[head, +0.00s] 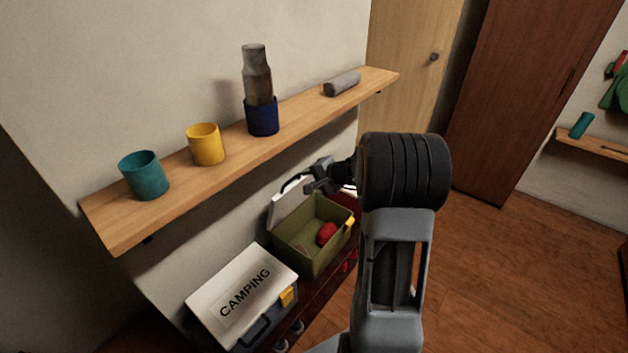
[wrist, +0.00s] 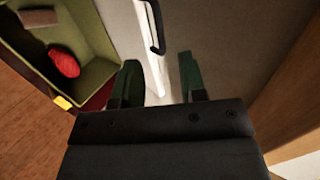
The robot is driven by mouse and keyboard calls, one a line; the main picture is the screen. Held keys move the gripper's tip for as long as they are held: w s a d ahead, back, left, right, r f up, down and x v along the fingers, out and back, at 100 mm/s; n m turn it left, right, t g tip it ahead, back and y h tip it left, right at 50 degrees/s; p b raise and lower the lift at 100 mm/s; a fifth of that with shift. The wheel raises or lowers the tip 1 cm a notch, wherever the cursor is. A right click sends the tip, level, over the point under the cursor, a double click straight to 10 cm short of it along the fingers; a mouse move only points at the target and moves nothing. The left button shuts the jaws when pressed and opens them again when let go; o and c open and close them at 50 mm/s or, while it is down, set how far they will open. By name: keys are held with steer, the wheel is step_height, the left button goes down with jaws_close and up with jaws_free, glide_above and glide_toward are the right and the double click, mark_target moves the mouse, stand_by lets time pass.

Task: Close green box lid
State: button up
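The green box (head: 312,258) stands open on the low red-brown bench, with a red object (head: 326,234) inside. Its white lid (head: 287,208) is raised upright at the back, toward the wall. The box interior also shows at upper left in the wrist view (wrist: 95,40). The lid appears there edge-on as a white strip (wrist: 150,50) with a black handle (wrist: 155,28). My gripper (head: 308,187) is at the top of the lid. In the wrist view its fingers (wrist: 160,80) are apart, with the lid edge between or just beyond them; contact cannot be told.
A closed box marked CAMPING (head: 235,285) stands left of the green box. A wooden shelf (head: 215,170) above holds a teal cup (head: 144,175), a yellow cup (head: 206,145), a bottle in a blue cup (head: 262,117) and a grey cylinder (head: 342,84). Floor at right is clear.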

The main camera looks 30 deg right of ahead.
mark_target(293, 180)
steer(key=shift+m+t, duration=0.3)
steer(key=x, duration=0.3)
steer(key=d+b+x, duration=0.1)
steer(key=x, duration=0.2)
steer(key=b+x, duration=0.1)
steer(key=x, duration=0.2)
steer(key=shift+w+d+f, duration=0.1)
steer(key=shift+d+f, duration=0.05)
steer(key=shift+f, duration=0.25)
steer(key=shift+b+x, duration=0.95)
steer(key=shift+x, duration=0.2)
steer(key=shift+w, duration=0.1)
steer(key=c, duration=0.7)
